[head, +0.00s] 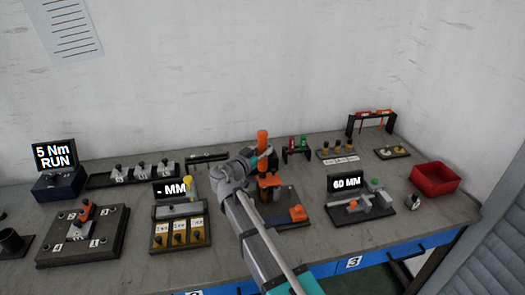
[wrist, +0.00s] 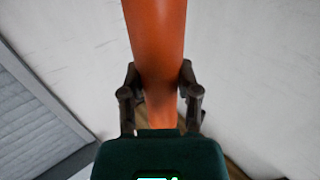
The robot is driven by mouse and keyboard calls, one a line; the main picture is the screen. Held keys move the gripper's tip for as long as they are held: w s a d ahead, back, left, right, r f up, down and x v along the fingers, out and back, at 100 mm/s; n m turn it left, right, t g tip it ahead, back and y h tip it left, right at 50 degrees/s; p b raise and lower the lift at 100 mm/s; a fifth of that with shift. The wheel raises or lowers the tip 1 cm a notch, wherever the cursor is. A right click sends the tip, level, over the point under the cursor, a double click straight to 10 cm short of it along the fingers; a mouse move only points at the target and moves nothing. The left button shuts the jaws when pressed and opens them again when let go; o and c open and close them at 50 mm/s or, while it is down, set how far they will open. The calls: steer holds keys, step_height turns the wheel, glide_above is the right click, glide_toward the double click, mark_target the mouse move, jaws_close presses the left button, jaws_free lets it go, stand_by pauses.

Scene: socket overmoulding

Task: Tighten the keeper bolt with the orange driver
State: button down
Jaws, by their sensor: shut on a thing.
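The orange driver (head: 263,138) stands upright at the middle of the bench, its top showing above my gripper (head: 258,156). In the wrist view the orange handle (wrist: 157,45) runs between the two dark fingers (wrist: 160,90), which are shut on it. An orange and dark fixture (head: 270,181) stands just below and behind my gripper in the head view. I cannot make out the keeper bolt; the driver's lower end is hidden by my gripper and arm.
A display (head: 54,155) reads "5 Nm RUN". To the left are a numbered plate (head: 107,236) and a "- MM" station (head: 166,211). To the right are a "60 MM" station (head: 343,184) and a red bin (head: 435,181). A dark rack (head: 376,114) stands at the back right.

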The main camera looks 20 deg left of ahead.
mark_target(259, 140)
steer(key=shift+r, duration=0.1)
stand_by(0.4)
steer(key=shift+r+p, duration=2.35)
steer(key=shift+p, duration=0.2)
